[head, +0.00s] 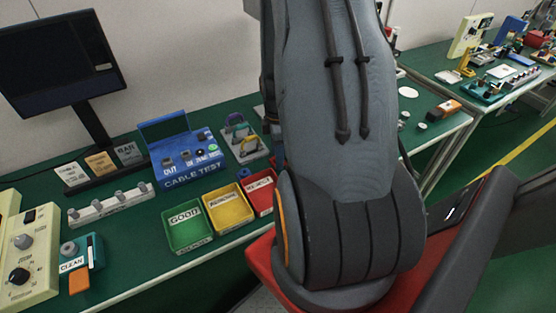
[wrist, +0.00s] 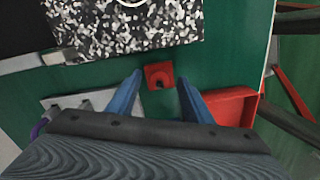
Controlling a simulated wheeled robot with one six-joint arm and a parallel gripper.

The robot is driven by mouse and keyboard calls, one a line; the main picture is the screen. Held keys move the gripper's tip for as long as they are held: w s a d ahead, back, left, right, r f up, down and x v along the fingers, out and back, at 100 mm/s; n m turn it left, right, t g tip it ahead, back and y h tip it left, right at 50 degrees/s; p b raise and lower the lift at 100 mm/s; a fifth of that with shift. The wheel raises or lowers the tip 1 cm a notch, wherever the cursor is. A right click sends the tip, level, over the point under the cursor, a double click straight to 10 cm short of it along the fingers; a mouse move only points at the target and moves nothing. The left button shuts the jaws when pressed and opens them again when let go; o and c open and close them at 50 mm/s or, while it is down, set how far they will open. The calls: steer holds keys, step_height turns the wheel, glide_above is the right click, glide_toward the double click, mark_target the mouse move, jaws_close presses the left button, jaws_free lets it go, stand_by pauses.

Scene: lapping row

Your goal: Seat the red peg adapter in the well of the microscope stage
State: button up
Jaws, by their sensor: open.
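A small red block with a dark rounded opening, which looks like the red peg adapter (wrist: 159,70), lies on the green surface in the wrist view. My gripper (wrist: 160,78) is open, with one blue finger on each side of the block. The fingers appear apart from it, and their height above the surface is hard to judge. In the head view my arm hides the gripper and the block. I cannot make out the microscope stage or its well in either view.
A black-and-white speckled slab (wrist: 125,22) lies beyond the block. A red tray (wrist: 232,104) is close to the right finger, near the table edge. In the head view, green (head: 187,229) and yellow (head: 228,208) trays and a blue cable tester (head: 180,150) stand on the bench.

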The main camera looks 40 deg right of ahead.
steer(key=c, duration=1)
steer(key=shift+r, duration=0.1)
step_height(320, 180, up, 9)
steer(key=shift+r+b, duration=0.2)
steer(key=shift+b, duration=0.6)
steer(key=shift+r, duration=0.25)
